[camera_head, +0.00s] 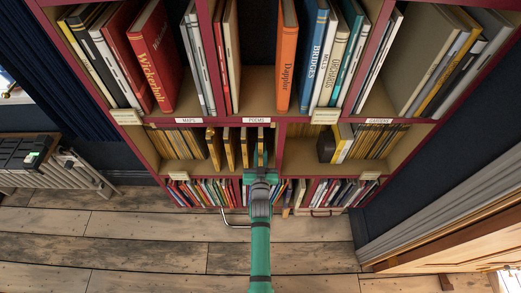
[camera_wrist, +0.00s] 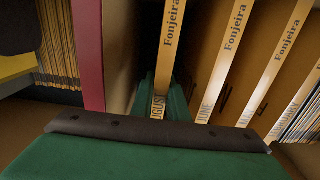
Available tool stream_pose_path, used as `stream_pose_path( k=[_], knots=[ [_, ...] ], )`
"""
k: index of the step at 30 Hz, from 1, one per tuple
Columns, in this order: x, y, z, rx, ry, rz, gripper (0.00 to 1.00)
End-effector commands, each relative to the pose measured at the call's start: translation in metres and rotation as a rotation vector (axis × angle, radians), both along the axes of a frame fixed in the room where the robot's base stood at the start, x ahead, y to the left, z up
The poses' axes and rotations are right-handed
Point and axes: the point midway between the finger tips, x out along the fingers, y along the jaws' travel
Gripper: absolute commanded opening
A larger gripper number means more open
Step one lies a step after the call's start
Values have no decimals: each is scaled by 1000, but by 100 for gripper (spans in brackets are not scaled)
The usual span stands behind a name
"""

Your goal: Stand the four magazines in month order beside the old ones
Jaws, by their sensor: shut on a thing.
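Four orange-yellow magazines marked "Fonjeira" stand in the middle shelf's left bay. My gripper (camera_wrist: 163,100) is shut on the one nearest the divider, the magazine (camera_wrist: 172,40) whose spine reads roughly "UGUS"; its tips also show in the head view (camera_head: 260,163). This magazine stands upright. Beside it, slightly apart, stand the magazine (camera_wrist: 226,50) ending in "UNE", a third magazine (camera_wrist: 276,60) with a partly hidden month, and a fourth (camera_wrist: 294,105) ending in "UARY". The old magazines (camera_head: 178,144) stand tightly packed at the bay's left end.
A red divider (camera_wrist: 88,50) stands close beside the held magazine. Across it, the right bay holds a dark box (camera_head: 326,148), a yellow item (camera_head: 343,142) and a packed row of thin spines (camera_head: 375,142). Books fill the shelves above and below.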

Motion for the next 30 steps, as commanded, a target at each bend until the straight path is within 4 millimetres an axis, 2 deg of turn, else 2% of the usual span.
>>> stream_pose_path(
  k=[23, 24, 26, 27, 30],
  knots=[
    [1, 0, -3, 0, -4, 0, 0],
    [1, 0, -3, 0, -4, 0, 19],
    [0, 0, -4, 0, -4, 0, 33],
    [0, 0, -4, 0, -3, 0, 36],
    [0, 0, -4, 0, -2, 0, 36]
  ],
)
